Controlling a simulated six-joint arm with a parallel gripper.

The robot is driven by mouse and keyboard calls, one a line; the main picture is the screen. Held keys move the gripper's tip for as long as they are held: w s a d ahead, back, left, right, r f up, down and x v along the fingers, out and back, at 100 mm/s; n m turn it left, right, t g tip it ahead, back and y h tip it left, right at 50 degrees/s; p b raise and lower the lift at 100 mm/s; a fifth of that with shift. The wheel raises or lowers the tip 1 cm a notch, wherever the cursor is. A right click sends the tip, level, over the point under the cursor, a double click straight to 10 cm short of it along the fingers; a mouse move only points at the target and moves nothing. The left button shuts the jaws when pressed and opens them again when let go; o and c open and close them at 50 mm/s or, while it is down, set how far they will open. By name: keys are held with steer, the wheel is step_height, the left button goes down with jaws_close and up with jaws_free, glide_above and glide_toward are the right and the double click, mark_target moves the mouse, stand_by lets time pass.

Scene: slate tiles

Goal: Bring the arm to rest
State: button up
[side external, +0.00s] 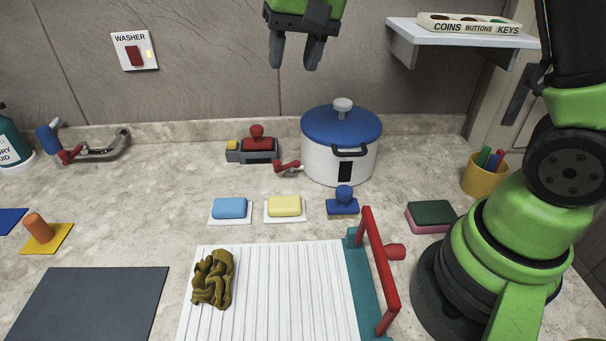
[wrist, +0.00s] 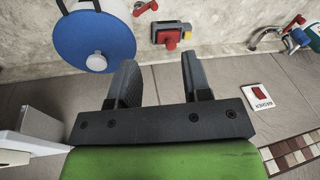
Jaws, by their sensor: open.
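My gripper (side external: 296,52) hangs high at the top of the side external view, above the counter and left of the wall shelf. Its two dark fingers point down with a gap between them. In the wrist view my gripper (wrist: 158,75) is open, with nothing between the fingers. My green and black arm stands at the right of the side external view. The link between it and the gripper is out of frame.
A white pot (side external: 335,158) with a blue lid stands below my gripper, to the right. A shelf (side external: 463,38) with a labelled box juts from the wall. A white ribbed board (side external: 270,300) with a red-handled frame lies in front. Counter at left is partly clear.

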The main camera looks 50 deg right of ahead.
steer(key=s+a+r+n+t, duration=0.1)
steer(key=s+r+t, duration=0.1)
steer(key=s, duration=0.8)
steer(key=s+a+r+n+t+y, duration=0.1)
steer(key=s+r+t, duration=0.1)
steer(key=s, duration=0.8)
steer(key=shift+s+r+t, duration=0.15)
steer(key=shift+t, duration=0.25)
